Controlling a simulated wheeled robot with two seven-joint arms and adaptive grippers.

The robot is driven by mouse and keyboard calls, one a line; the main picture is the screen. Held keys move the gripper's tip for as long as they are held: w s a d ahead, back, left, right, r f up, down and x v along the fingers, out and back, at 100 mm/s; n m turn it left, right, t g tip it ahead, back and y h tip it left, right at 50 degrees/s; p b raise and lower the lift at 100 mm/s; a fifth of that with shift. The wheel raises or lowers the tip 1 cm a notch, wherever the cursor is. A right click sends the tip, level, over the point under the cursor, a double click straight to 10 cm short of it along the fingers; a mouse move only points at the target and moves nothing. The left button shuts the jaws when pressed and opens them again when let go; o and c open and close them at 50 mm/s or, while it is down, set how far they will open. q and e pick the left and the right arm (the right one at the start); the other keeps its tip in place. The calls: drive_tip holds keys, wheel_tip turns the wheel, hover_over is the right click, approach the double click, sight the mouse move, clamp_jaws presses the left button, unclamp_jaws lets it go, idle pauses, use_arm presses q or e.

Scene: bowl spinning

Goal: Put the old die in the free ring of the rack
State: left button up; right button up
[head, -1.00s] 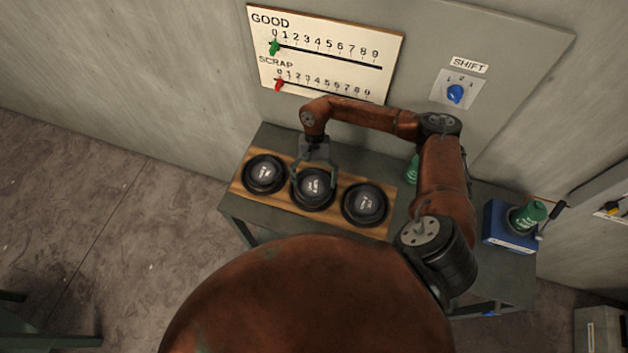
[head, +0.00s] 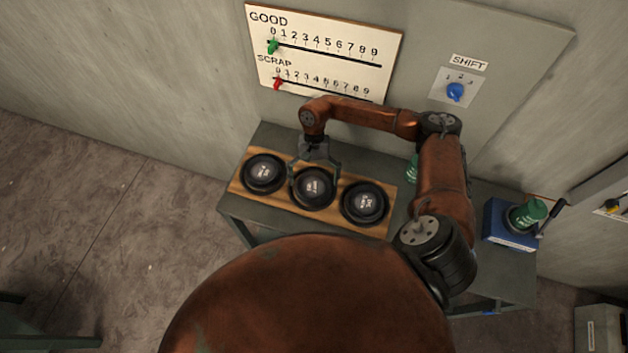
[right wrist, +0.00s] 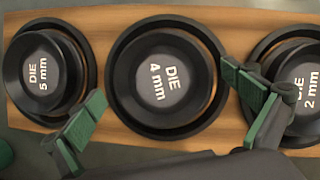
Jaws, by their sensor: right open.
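The wooden rack (head: 383,233) lies along the bench and has three black rings in a row. A round black die sits in each ring. In the right wrist view these read DIE 5 mm (right wrist: 40,72) on the left, DIE 4 mm (right wrist: 162,82) in the middle and DIE 2 mm (right wrist: 305,95) on the right. My right gripper (head: 314,178) is open over the middle die, with one finger on either side. I cannot tell whether the fingers touch it. No ring looks empty. My left gripper is not in view.
A blue device (head: 507,228) with a green-topped part (head: 527,214) and a lever stands at the bench's right. Another green object (head: 412,168) is partly hidden by my arm. The GOOD/SCRAP counter board (head: 330,60) and SHIFT dial (head: 455,92) are on the wall behind.

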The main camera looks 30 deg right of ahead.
drive_tip(key=v, duration=0.7)
drive_tip(key=shift+r, duration=0.3)
drive_tip(key=shift+d, duration=0.1)
idle(0.3)
